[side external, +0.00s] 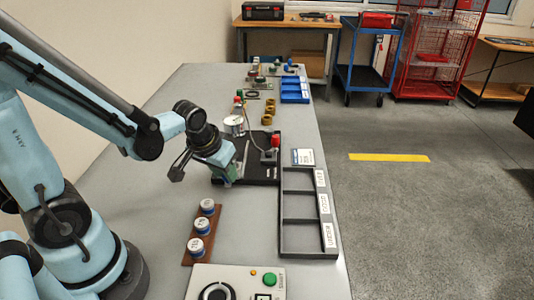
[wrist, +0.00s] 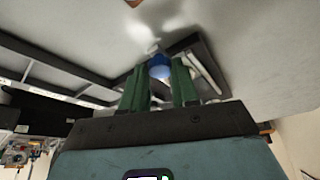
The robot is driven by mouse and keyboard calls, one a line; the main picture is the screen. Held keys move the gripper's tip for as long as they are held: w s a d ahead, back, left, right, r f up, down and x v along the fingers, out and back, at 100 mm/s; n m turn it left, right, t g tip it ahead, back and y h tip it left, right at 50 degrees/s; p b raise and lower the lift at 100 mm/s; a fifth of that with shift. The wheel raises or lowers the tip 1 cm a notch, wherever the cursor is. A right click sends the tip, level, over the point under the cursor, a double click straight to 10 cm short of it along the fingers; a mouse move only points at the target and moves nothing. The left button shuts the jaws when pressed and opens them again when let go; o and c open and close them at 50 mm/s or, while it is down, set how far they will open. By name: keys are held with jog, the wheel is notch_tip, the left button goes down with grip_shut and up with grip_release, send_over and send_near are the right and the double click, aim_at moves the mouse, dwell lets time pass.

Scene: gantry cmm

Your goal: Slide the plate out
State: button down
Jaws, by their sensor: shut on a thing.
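My gripper (side external: 231,178) is low at the left part of a black fixture base (side external: 262,178) in the side external view. Its green fingers (wrist: 160,82) show in the wrist view. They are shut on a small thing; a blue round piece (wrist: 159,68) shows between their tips. A pale flat piece in a dark frame (wrist: 208,70) is just right of the fingers. I cannot tell for sure which piece is the plate. The fixture carries a white round gauge (side external: 234,125) and a red-topped part (side external: 275,141). My gripper hides part of the base.
A dark sorting tray (side external: 282,215) with labelled compartments is right of the fixture. Brass rings and a blue bin (side external: 294,90) are farther back.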

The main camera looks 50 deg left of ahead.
jog(key=shift+s+d, duration=0.15)
jog(key=shift+d, duration=0.05)
jog(key=c, duration=0.8)
grip_release()
jog(key=shift+c, duration=0.2)
jog(key=shift+r, duration=0.1)
jog(key=v, duration=1.1)
jog(key=shift+r, duration=0.4)
jog(key=shift+s, duration=0.1)
